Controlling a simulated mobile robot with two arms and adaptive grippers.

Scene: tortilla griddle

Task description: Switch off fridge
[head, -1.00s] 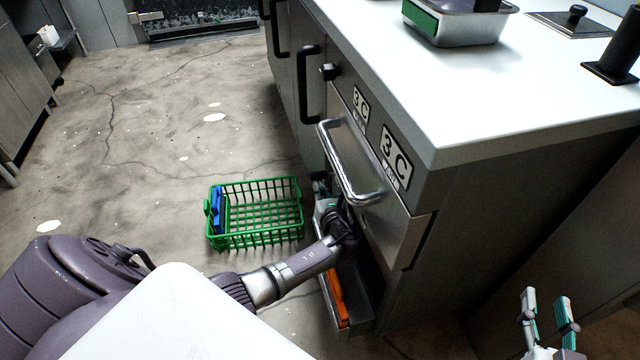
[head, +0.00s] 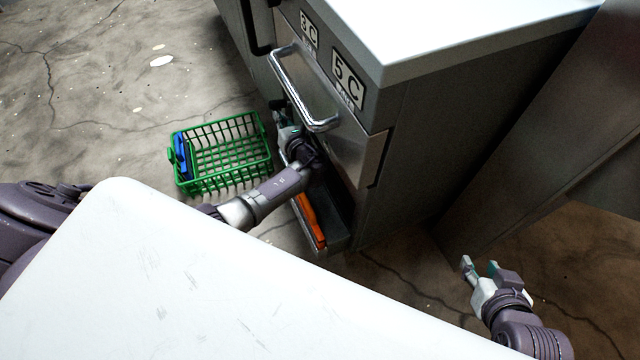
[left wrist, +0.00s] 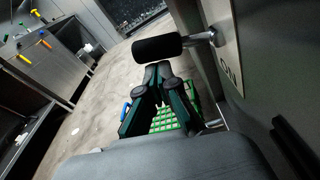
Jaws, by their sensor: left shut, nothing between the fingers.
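The fridge is the grey metal unit (head: 430,130) under the white counter, with a chrome handle (head: 318,122) and two labels reading 3C and 5C (head: 347,80). In the left wrist view a black lever grip (left wrist: 157,48) on a metal stem sticks out from a panel with an ON label (left wrist: 230,72), seen turned. My left gripper (head: 280,108) is low at the fridge front, beyond the handle. In the left wrist view its fingers (left wrist: 158,68) are shut and empty, with tips just below the lever grip; contact is unclear. My right gripper (head: 480,265) is open and empty, right of the fridge.
A green basket (head: 222,188) with a blue item (head: 181,155) stands on the floor left of my left arm. A low open compartment (head: 338,240) with an orange item (head: 310,222) lies below the handle. A grey panel (head: 530,130) stands at right.

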